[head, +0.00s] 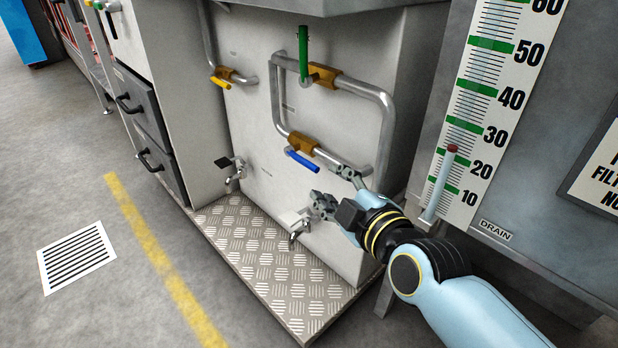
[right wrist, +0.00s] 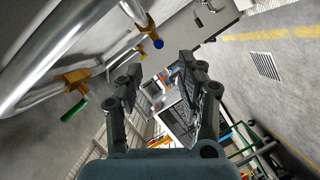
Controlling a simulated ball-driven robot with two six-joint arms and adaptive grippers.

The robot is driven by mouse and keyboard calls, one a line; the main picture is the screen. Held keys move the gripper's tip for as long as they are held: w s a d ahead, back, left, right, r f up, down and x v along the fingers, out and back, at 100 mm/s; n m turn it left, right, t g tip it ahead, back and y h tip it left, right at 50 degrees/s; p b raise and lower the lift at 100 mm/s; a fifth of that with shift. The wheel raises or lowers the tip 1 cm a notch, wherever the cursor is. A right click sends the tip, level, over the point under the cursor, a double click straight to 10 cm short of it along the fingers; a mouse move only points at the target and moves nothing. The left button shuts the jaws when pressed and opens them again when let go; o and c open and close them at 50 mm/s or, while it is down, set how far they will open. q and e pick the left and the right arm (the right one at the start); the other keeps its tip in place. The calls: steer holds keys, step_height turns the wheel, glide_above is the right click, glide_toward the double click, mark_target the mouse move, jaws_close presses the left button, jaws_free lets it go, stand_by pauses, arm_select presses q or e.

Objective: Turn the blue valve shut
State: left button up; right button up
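The blue valve (head: 303,144) has a brass body on the lower run of a grey pipe on the pale panel. Its blue lever (head: 302,161) points down and to the right, roughly along that pipe. My right gripper (head: 335,188) is open and empty, right of and below the lever and apart from it. In the right wrist view, the lever's blue end (right wrist: 158,44) shows above the gap between the open fingers (right wrist: 158,82), not between them. My left gripper is not in view.
A green-handled valve (head: 303,55) sits above, its lever upright across the pipe. A yellow-handled valve (head: 221,82) is upper left. Two small taps (head: 299,228) (head: 236,172) stick out low over the tread plate (head: 270,255). A scale with a tube (head: 440,185) stands right.

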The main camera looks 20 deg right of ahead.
mark_target(315, 172)
steer(key=b+x, duration=0.1)
steer(key=x, duration=0.6)
steer(key=shift+w+f+b, duration=0.1)
steer(key=shift+f+b, duration=0.05)
steer(key=shift+b, duration=0.25)
steer(key=shift+b+x, duration=0.3)
steer(key=shift+x, duration=0.6)
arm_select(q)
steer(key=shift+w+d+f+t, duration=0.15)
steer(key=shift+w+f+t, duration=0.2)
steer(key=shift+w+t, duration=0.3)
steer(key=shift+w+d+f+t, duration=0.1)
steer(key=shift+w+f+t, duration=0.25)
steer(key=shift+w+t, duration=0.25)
arm_select(e)
steer(key=shift+w, duration=0.5)
steer(key=shift+c, duration=0.3)
jaws_close()
